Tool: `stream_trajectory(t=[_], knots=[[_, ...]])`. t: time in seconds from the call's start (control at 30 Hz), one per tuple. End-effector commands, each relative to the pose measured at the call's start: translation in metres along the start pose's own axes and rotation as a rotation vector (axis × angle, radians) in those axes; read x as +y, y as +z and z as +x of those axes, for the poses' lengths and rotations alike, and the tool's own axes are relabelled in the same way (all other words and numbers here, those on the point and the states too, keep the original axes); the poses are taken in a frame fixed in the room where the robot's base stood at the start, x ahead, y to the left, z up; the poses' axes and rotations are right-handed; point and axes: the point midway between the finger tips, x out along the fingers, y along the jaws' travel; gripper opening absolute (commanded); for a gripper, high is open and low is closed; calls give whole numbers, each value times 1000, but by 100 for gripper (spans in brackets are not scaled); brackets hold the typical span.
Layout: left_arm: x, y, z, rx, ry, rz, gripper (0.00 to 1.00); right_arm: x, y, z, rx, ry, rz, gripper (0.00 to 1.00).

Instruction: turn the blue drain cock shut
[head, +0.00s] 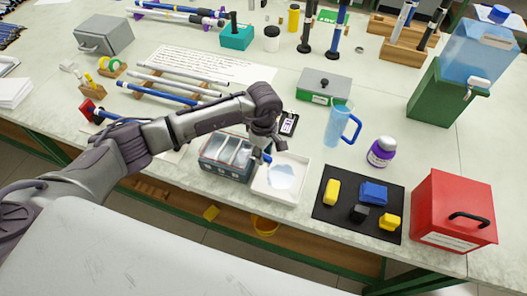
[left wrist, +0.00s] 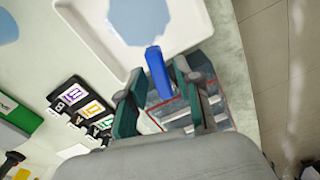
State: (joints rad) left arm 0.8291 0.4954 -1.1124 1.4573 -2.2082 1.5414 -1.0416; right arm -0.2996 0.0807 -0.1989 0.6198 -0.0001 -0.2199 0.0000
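The blue drain cock (head: 266,158) shows in the head view below my left gripper, at the tank's edge above the white tray. In the left wrist view, its blue lever (left wrist: 158,72) stands between the tips of my left gripper (left wrist: 158,80). The fingers are apart, with gaps visible on both sides of the lever. The clear-sided tank (head: 226,156) with a dark frame sits left of the white tray (head: 299,163), which holds a pale blue patch like water. The arm partly hides the cock in the head view. My right gripper is not in view.
A black mat (head: 330,218) with yellow, blue and black pieces lies right of the tray. A purple-labelled jar (head: 381,152), a blue pitcher (head: 339,126) and a red box (head: 452,205) stand nearby. Rods on wooden racks lie behind the arm.

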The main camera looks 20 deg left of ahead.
Motion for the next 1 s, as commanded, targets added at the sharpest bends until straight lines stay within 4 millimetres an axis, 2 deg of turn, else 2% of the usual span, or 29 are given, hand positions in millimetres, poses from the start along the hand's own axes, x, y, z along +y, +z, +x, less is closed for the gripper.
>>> stream_trajectory(t=[0.03,0.17,0.57,0.77,1.0], knots=[[0,0,0,0,0,0,20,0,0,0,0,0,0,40],[0,0,0,0,0,0,0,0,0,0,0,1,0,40],[0,-1,2,2,2,35,0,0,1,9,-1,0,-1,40],[-1,-2,4,3,3,139,0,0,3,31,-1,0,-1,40],[-3,-2,7,4,4,345,0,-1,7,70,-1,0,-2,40]])
